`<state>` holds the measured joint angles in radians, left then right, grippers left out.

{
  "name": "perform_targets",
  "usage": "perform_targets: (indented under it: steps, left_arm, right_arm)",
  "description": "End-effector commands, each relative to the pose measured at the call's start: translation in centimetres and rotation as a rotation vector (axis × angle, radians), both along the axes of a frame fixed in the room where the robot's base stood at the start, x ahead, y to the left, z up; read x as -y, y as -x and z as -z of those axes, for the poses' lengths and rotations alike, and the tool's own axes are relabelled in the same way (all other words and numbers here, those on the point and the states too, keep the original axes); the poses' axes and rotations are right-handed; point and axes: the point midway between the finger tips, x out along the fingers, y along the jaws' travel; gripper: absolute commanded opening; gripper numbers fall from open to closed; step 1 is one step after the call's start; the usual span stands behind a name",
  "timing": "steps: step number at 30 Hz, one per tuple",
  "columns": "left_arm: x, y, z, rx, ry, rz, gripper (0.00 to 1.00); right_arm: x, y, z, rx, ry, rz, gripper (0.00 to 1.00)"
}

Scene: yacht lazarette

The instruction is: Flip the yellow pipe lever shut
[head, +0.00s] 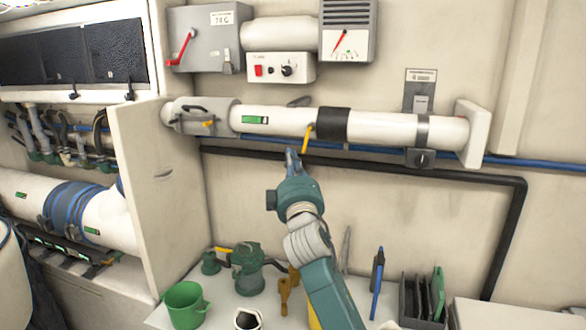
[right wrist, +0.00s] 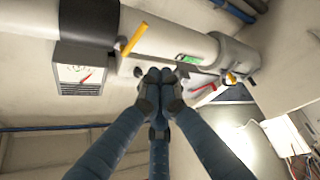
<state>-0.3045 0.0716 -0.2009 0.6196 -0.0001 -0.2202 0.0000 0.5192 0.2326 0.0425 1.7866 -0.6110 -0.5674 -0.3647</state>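A white pipe (head: 385,130) runs along the wall. A yellow lever (head: 308,132) sticks out of it just left of a black band (head: 333,125), hanging down and slightly tilted. The lever also shows in the right wrist view (right wrist: 133,39), up and left of the fingertips. My right gripper (head: 292,158) is below and slightly left of the lever, apart from it. In the right wrist view its fingertips (right wrist: 162,76) are together with nothing visible between them. My left gripper is in neither view.
A second, smaller yellow handle (head: 208,123) sits at the pipe's grey left fitting (head: 222,112). A gauge box (head: 347,30) and a switch box (head: 281,68) are above the pipe. A green mug (head: 185,305) and a green pump (head: 248,270) stand on the counter below.

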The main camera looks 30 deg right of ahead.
Motion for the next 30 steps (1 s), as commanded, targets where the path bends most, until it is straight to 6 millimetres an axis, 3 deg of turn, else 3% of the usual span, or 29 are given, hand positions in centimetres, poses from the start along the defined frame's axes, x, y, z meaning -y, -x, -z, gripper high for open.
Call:
perform_targets:
  steps: [3, 9, 26, 29, 30]
  left_arm:
    - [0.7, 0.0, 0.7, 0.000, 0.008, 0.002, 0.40]
    - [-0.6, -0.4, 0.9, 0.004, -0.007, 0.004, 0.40]
    - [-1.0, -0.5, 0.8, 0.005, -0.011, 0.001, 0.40]
    - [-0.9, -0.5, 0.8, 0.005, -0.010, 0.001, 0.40]
    - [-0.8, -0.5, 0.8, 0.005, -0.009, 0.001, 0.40]
  right_arm:
    - [-0.6, 1.5, 0.4, 0.000, 0.000, -0.001, 0.00]
    - [-0.9, 2.6, 0.3, -0.001, -0.001, 0.000, 0.00]
    - [-1.0, 2.6, 0.4, -0.003, -0.002, 0.000, 0.00]
    - [-1.2, 2.8, 2.1, -0.029, -0.028, -0.008, 0.00]
    - [-1.5, 3.0, 3.6, -0.053, -0.053, -0.014, 0.00]
